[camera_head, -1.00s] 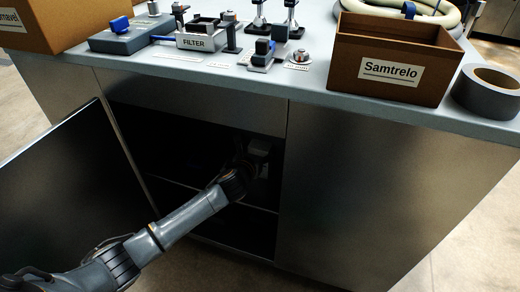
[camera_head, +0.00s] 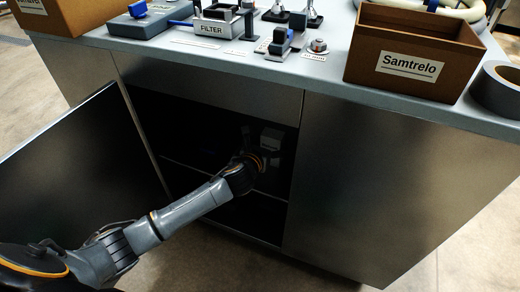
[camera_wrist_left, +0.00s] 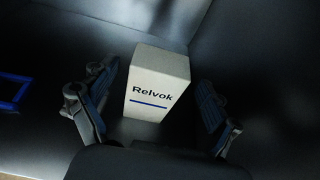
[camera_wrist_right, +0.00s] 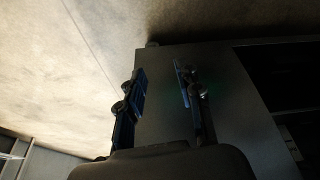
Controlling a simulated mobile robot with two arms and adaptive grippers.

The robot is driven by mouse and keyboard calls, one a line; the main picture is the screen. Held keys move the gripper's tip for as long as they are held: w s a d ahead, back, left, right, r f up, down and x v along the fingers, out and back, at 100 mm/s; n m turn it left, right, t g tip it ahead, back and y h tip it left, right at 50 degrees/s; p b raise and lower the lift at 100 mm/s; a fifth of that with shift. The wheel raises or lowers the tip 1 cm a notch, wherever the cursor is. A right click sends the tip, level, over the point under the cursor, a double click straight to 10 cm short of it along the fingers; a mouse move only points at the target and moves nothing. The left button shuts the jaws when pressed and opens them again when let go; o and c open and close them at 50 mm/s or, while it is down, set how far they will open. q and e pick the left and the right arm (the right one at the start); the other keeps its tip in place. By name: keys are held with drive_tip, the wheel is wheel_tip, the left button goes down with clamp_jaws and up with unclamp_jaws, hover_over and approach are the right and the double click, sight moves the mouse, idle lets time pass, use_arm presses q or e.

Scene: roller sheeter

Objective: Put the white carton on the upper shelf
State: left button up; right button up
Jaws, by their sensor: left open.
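The white carton (camera_wrist_left: 157,85), marked "Relvok" with a blue line, stands upright on a dark surface in the left wrist view. It is dim in the head view (camera_head: 270,138), inside the open cabinet and above the front edge of the upper shelf (camera_head: 190,168). My left gripper (camera_wrist_left: 162,88) is open, with a finger on each side of the carton and visible gaps. In the head view the left gripper (camera_head: 258,152) is dark and partly hidden by its wrist. My right gripper (camera_wrist_right: 161,82) is outside the cabinet, fingers apart and empty.
The cabinet door (camera_head: 75,185) stands open at left. A blue frame-like object (camera_wrist_left: 14,92) lies left of the carton. The countertop above holds a brown "Samtrelo" box (camera_head: 412,55), a tape roll (camera_head: 500,88) and a filter holder (camera_head: 215,24). The lower compartment is dark.

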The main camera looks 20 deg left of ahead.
use_arm(q)
drive_tip(key=s+f+n+g, duration=0.2)
drive_tip(key=s+n+g, duration=0.1)
drive_tip(key=s+n, duration=0.8)
drive_tip(key=s+f+n+g+p, duration=0.1)
drive_tip(key=s+n+g, duration=0.3)
drive_tip(key=s+n, duration=0.8)
drive_tip(key=s+f+n+g, duration=0.4)
drive_tip(key=s+n, duration=0.7)
drive_tip(key=s, duration=0.4)
drive_tip(key=shift+s+a+p, duration=0.15)
drive_tip(key=shift+s+p, duration=0.25)
use_arm(e)
drive_tip(key=shift+w+r, duration=0.2)
drive_tip(key=shift+r, duration=0.1)
use_arm(q)
drive_tip(key=shift+w, duration=0.1)
